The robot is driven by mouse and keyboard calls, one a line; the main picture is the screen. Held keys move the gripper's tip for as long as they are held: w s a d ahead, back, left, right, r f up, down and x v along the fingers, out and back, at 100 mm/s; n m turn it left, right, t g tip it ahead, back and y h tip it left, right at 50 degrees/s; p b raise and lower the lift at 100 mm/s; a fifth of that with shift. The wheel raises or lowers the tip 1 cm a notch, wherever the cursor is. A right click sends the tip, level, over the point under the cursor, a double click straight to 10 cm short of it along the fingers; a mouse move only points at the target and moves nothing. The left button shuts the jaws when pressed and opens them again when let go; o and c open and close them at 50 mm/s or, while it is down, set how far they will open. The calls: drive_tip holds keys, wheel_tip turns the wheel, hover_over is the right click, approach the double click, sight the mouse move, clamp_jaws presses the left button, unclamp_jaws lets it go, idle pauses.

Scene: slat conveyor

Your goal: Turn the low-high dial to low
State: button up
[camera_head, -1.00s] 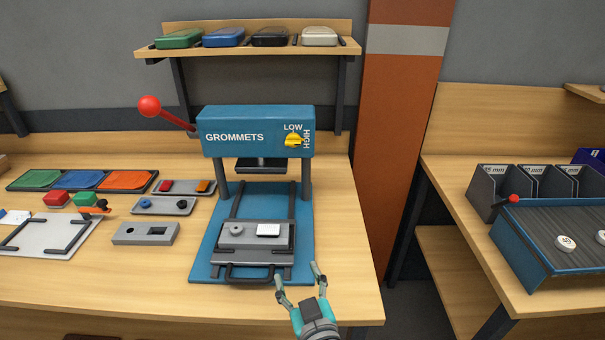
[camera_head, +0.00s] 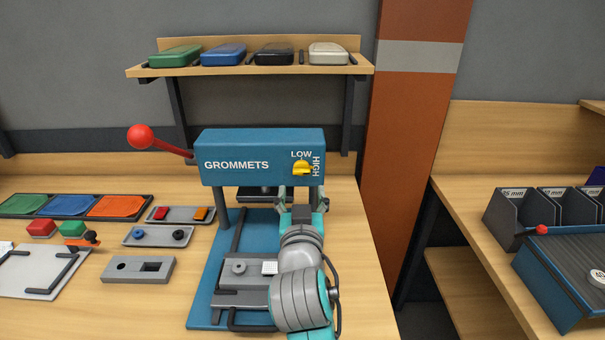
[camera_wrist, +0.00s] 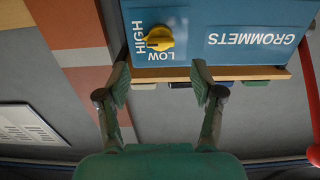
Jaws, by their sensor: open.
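The yellow low-high dial (camera_head: 302,168) sits on the front of the blue grommet press head (camera_head: 228,178), right of the word GROMMETS. LOW is printed above it and HIGH runs down its right side. Its bar lies roughly level, seemingly toward HIGH. My gripper (camera_head: 301,192) is open and empty, just below the dial in the picture. In the wrist view, where the lettering is upside down, the dial (camera_wrist: 160,39) shows between and beyond the open fingertips of my gripper (camera_wrist: 160,77), not touched by them.
A red-knobbed lever (camera_head: 141,136) sticks out left of the press head. My arm covers part of the press base (camera_head: 206,290). A shelf (camera_head: 140,71) with several coloured cases is above. Small trays and parts lie on the bench to the left. An orange pillar (camera_head: 415,130) stands at right.

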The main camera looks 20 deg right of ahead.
sight(301, 174)
drive_tip(key=x, duration=0.8)
drive_tip(key=c, duration=1.2)
